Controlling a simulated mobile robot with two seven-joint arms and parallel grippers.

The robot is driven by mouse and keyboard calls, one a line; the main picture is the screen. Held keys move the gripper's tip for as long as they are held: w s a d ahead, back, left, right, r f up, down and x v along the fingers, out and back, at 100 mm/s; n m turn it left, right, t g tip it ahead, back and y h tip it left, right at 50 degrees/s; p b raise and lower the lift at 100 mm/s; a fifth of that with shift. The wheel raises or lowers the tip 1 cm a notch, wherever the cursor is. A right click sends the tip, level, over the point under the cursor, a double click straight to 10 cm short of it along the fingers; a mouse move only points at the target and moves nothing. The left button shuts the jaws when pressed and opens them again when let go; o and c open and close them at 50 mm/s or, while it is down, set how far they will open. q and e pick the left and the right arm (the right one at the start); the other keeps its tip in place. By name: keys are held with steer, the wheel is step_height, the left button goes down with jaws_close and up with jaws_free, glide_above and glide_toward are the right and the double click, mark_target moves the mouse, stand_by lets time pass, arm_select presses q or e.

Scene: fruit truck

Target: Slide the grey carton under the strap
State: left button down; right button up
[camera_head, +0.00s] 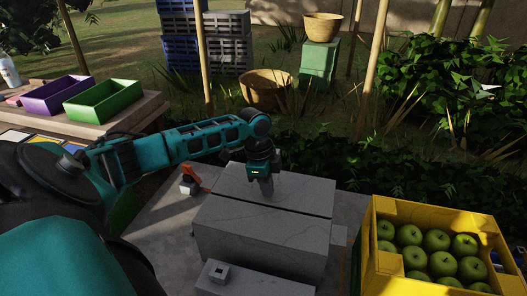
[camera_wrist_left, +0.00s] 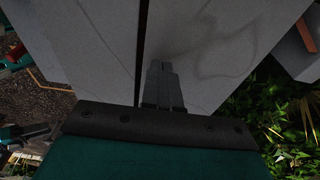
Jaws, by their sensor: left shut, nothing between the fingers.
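The large grey carton (camera_head: 258,234) stands on a pale grey surface in the middle of the head view. A thin dark line runs across its top; I cannot tell whether it is a seam or the strap. My left gripper (camera_head: 267,191) points down over the rear part of the carton's top, beyond that line. Its fingers are shut and empty, at or just above the top; contact cannot be told. In the left wrist view the shut fingers (camera_wrist_left: 163,72) lie beside the dark line, over the carton's grey top (camera_wrist_left: 215,45). My right gripper is not in view.
A yellow crate (camera_head: 378,265) of green apples (camera_head: 436,240) stands close on the right. An orange-handled item (camera_head: 198,178) lies behind the carton's left side. A low grey block (camera_head: 250,282) is in front. Purple (camera_head: 58,98) and green (camera_head: 104,104) trays rest on a table at left.

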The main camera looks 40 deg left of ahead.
mark_target(297, 205)
arm_select(q)
steer(key=w+d, duration=0.1)
steer(key=d, duration=0.1)
steer(key=w+d, duration=0.1)
steer(key=d, duration=0.2)
steer(key=w+d, duration=0.2)
steer(key=shift+d, duration=0.15)
steer(key=shift+s+f, duration=0.1)
steer(key=shift+f, duration=0.75)
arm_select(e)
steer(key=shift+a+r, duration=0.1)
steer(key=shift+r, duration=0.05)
arm_select(q)
steer(key=shift+s, duration=0.1)
